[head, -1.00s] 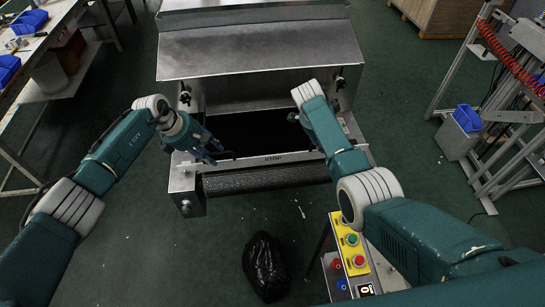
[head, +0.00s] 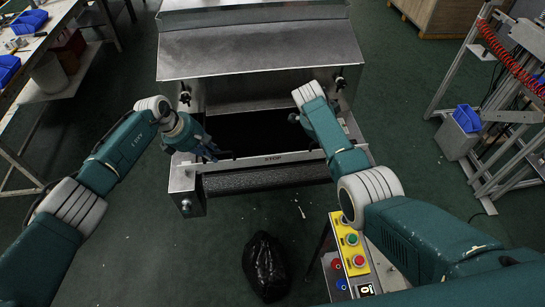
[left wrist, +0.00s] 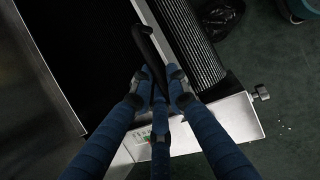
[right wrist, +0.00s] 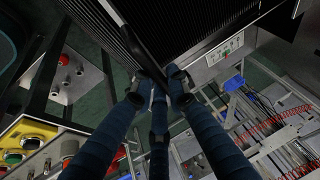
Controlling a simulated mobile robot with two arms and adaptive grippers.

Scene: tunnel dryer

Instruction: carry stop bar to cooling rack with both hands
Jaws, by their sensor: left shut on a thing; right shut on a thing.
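The stop bar (head: 272,158) is a pale metal strip marked STOP, lying across the front of the dryer's dark belt opening. My left gripper (head: 222,156) is at the bar's left part. In the left wrist view its fingers (left wrist: 158,80) are shut on a black curved handle (left wrist: 147,45). In the right wrist view my right gripper (right wrist: 158,80) is shut on a similar black handle (right wrist: 138,45). In the head view my right forearm hides most of this grip. I cannot tell whether the bar is lifted clear of the dryer. The cooling rack cannot be clearly identified.
The dryer hood (head: 260,50) stands behind the bar, with a dark roller (head: 265,180) in front. A yellow control box (head: 350,245) and a black bag (head: 265,265) are nearer me. A metal frame (head: 490,150) stands at right, a table (head: 30,70) at left.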

